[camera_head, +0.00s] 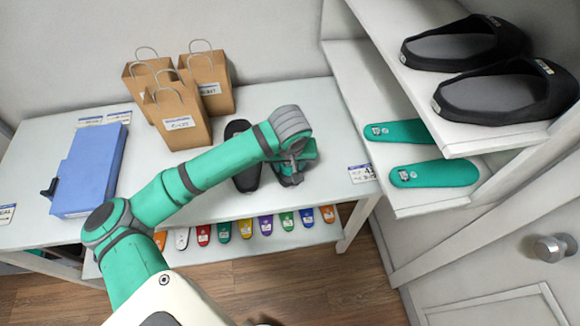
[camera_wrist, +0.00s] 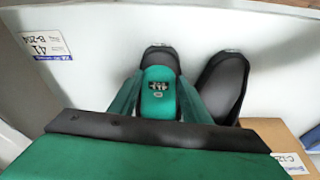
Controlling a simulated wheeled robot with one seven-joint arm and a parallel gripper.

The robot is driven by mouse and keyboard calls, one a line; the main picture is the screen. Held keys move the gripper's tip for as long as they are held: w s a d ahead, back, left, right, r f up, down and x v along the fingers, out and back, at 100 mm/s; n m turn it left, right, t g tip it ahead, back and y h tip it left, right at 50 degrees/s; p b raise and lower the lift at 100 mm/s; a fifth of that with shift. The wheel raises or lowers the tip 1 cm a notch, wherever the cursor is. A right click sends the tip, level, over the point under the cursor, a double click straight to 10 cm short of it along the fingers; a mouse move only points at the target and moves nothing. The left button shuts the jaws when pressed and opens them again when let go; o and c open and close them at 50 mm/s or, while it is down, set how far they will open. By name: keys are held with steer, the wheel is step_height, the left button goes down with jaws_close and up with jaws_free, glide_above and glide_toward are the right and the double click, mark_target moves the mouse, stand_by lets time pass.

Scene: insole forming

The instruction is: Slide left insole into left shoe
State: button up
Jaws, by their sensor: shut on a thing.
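My gripper (camera_head: 290,178) is over the right part of the table in the head view, low near the tabletop. In the wrist view my gripper (camera_wrist: 161,80) has its two green fingers on either side of a teal insole (camera_wrist: 157,104) with a dark printed label, shut on it. The insole overlaps a black shoe (camera_wrist: 160,54), whose dark end shows beyond it; I cannot tell how deep it sits inside. A second black shoe (camera_wrist: 222,85) lies beside it, and it also shows in the head view (camera_head: 247,179), partly behind my arm.
Brown paper bags (camera_head: 180,120) stand at the back of the table, and a blue box (camera_head: 90,168) lies at the left. Teal insoles (camera_head: 433,173) lie on the shelf at right, below black shoes (camera_head: 505,92). Several coloured insoles (camera_head: 245,228) are under the table.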

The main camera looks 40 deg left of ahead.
stand_by(0.3)
steer(key=o, duration=1.1)
steer(key=v, duration=1)
steer(key=shift+r, duration=0.4)
